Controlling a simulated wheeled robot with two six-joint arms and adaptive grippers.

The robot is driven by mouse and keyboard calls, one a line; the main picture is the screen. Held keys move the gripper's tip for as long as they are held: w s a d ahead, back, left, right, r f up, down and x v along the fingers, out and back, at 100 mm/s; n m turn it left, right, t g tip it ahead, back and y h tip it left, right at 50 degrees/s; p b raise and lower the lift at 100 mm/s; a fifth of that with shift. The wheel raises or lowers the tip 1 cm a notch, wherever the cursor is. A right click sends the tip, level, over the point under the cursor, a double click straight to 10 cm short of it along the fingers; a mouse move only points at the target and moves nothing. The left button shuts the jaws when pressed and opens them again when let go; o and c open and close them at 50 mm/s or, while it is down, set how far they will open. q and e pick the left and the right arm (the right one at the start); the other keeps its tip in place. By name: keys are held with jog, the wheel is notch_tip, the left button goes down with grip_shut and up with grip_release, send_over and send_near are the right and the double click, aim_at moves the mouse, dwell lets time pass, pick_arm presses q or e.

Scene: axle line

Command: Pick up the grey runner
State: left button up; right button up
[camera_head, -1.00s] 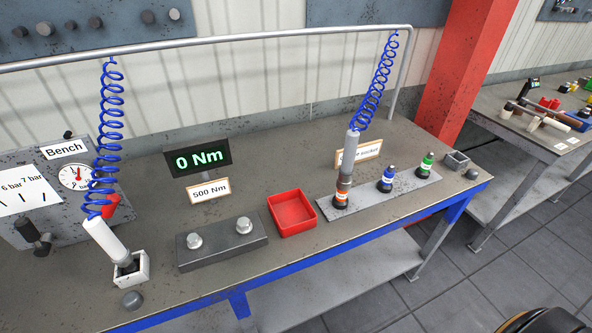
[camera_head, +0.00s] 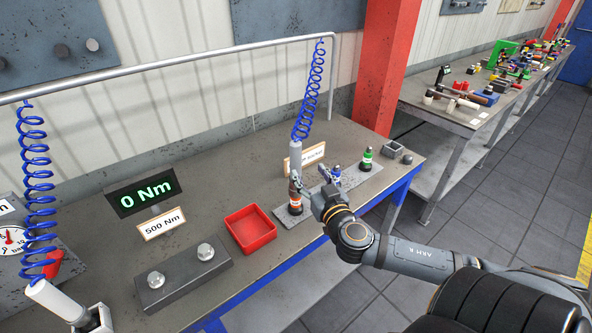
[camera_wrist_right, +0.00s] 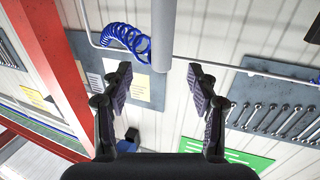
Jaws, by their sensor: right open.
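The grey runner (camera_head: 296,162) is a slim upright cylinder below a blue coiled hose, over the orange-banded socket (camera_head: 295,204) on the bench. My right gripper (camera_head: 311,182) comes in from the right, close to its lower part. In the right wrist view my right gripper (camera_wrist_right: 158,82) is open, and the runner (camera_wrist_right: 163,35) shows as a grey cylinder ahead, in line with the gap between the fingers. I see no grip on it. The gripper hides part of the socket strip. My left gripper is not in view.
Blue-banded (camera_head: 336,174) and green-banded (camera_head: 367,158) sockets stand to the right on the grey strip (camera_head: 287,223). A red tray (camera_head: 251,230) and a block with two bolts (camera_head: 184,277) lie left. A white runner (camera_head: 56,301) sits in a holder at lower left.

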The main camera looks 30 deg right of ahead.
aim_at(298, 157)
jog(key=b+x, duration=0.1)
jog(key=x, duration=0.4)
jog(key=shift+w+a+r, duration=0.15)
jog(key=shift+w+r, duration=0.05)
jog(key=shift+w, duration=0.05)
jog(key=shift+w+r, duration=0.1)
jog(key=shift+w, duration=0.15)
jog(key=p+x, duration=0.1)
jog(key=x, duration=0.3)
jog(key=shift+s+p, duration=0.1)
jog(key=shift+p, duration=0.3)
jog(key=shift+w+f, duration=0.35)
jog(key=shift+w, duration=0.05)
jog(key=shift+s, duration=0.2)
jog(key=c, duration=0.4)
grip_shut()
jog(key=shift+w+r, duration=0.1)
jog(key=shift+r, duration=0.05)
